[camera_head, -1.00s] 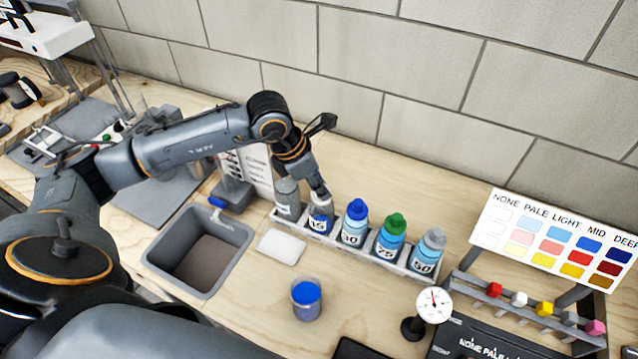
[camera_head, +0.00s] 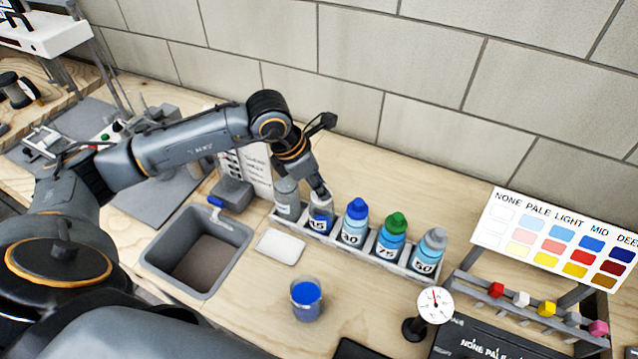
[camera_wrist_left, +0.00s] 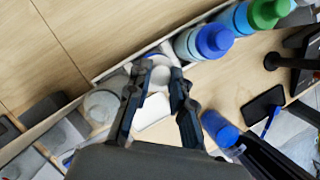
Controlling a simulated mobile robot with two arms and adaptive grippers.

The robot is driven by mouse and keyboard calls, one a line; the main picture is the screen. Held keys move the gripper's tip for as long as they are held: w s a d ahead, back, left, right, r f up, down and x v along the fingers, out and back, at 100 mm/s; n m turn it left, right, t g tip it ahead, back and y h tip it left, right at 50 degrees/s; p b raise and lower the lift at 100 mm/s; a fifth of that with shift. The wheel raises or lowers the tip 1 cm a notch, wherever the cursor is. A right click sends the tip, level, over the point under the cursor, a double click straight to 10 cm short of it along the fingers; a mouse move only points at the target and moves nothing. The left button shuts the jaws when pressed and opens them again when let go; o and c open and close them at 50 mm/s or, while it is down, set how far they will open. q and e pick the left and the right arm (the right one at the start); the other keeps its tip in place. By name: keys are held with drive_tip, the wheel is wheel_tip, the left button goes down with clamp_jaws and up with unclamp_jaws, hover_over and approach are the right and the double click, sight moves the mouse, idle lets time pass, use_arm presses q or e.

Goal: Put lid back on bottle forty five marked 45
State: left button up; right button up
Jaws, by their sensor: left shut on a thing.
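My left gripper (camera_head: 322,191) points down at the second bottle (camera_head: 320,224) from the left in the rack. That bottle is blue with a dark-printed label whose first digit I cannot read surely; it seems to end in 5. My left gripper is shut on a white lid (camera_head: 321,201) at the bottle's top. In the left wrist view the round white lid (camera_wrist_left: 160,74) sits between the two fingers. I cannot tell whether the lid is fully seated, as the fingers hide its edge.
The rack (camera_head: 350,249) holds several bottles, including a grey-topped one (camera_head: 287,198) at left and a blue-capped one (camera_head: 355,222) at right. A white pad (camera_head: 280,247), a beaker of blue liquid (camera_head: 306,299) and a grey basin (camera_head: 197,251) are in front. A gauge (camera_head: 435,305) stands at right.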

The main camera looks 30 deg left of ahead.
use_arm(q)
drive_tip(key=shift+b, duration=0.3)
idle(0.6)
drive_tip(key=o, duration=1.3)
drive_tip(key=shift+r+p, duration=1.75)
drive_tip(key=shift+r, duration=1.75)
drive_tip(key=shift+c, duration=0.4)
